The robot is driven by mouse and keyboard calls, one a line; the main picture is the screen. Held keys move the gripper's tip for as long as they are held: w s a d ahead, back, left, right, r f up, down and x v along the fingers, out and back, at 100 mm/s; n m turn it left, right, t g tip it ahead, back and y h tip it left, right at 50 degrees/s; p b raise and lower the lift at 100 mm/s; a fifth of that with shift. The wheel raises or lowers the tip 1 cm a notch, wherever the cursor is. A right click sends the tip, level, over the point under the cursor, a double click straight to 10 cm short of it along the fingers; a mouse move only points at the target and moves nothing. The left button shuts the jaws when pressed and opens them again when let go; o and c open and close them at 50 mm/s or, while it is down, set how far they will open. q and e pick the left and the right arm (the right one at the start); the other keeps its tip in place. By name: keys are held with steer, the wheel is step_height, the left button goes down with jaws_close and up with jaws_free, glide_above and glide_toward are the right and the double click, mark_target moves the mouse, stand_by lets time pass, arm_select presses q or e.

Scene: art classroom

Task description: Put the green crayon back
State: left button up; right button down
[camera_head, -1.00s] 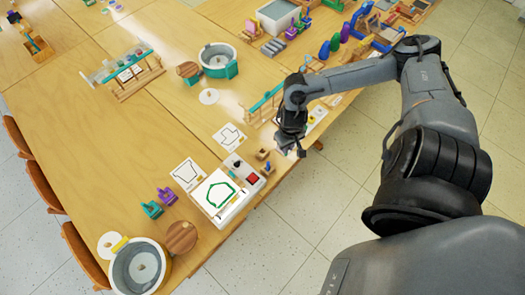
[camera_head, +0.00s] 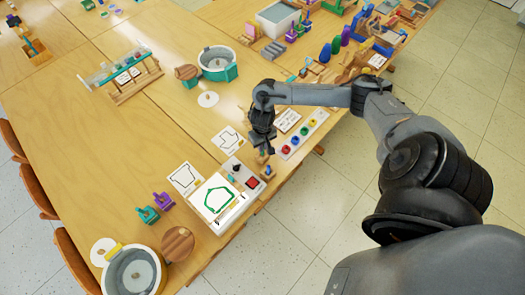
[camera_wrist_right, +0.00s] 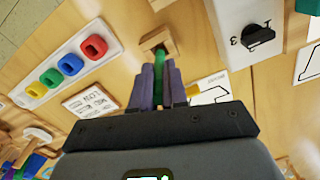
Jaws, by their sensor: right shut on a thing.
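My right gripper (camera_head: 262,150) is over the table's near edge, just right of the white drawing device. In the right wrist view its purple fingers (camera_wrist_right: 160,88) are shut on the green crayon (camera_wrist_right: 160,75), which shows as a green strip between them. A small wooden block (camera_wrist_right: 158,41) lies just beyond the fingertips, in line with the crayon. The crayon's far end reaches close to the block; I cannot tell whether it touches or sits in it. My left gripper is not in view.
A white tray of coloured rings (camera_head: 303,135) and a printed card (camera_head: 287,120) lie right of the gripper. Outline cards lie behind the device.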

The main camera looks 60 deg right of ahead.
step_height(320, 180, down, 4)
steer(key=shift+r+b, duration=0.2)
steer(key=shift+b, duration=0.35)
steer(key=shift+f, duration=0.25)
steer(key=c, duration=1.1)
jaws_free()
steer(key=shift+f, duration=0.1)
steer(key=shift+c, duration=0.2)
